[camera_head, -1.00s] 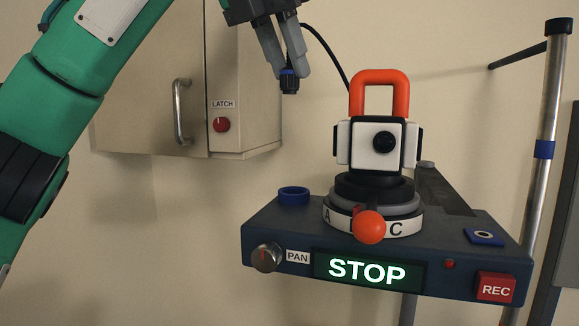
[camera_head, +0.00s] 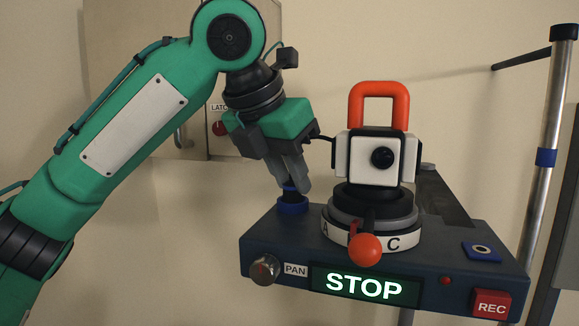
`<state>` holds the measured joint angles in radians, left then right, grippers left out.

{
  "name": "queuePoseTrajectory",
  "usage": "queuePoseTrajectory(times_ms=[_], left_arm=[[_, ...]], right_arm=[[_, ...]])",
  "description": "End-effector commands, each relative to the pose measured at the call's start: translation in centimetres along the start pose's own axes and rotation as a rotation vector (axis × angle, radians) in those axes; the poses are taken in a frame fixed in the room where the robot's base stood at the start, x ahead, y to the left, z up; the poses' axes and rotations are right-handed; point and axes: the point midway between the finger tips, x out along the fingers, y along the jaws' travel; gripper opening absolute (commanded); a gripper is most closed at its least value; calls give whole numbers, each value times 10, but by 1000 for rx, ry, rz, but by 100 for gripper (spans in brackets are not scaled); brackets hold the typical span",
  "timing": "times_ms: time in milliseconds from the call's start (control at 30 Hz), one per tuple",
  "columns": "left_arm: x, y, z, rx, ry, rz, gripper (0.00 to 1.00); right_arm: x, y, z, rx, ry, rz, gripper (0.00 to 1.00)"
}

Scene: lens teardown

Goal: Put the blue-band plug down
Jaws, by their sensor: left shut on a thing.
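The blue-band plug (camera_head: 291,192) is a small dark plug with a blue band, partly hidden between my fingertips. My left gripper (camera_head: 293,185) is shut on it, fingers pointing down. The plug sits at the blue ring holder (camera_head: 292,206) on the left end of the dark console (camera_head: 262,233). Its lower end appears to be in or right over the ring's opening; I cannot tell how deep. My right gripper is not in view.
A white camera block (camera_head: 376,158) with an orange handle (camera_head: 379,92) stands on a round turntable close right of my gripper. An orange-knobbed lever (camera_head: 365,249) sticks out in front. A metal pole (camera_head: 545,150) stands at the right. A beige cabinet (camera_head: 130,100) is behind my arm.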

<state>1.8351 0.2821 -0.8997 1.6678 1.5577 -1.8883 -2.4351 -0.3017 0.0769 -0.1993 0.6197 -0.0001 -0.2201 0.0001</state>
Motion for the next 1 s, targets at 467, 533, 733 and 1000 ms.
queuePoseTrajectory(times_ms=[467,533,733,1000], left_arm=[[6,0,-3,0,-1,0,24],[5,0,-3,0,-1,0,37],[5,0,-3,0,-1,0,43],[-4,0,0,0,-3,0,43]], right_arm=[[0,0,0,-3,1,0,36],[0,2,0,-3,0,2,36],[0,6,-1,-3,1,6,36],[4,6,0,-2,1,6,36]])
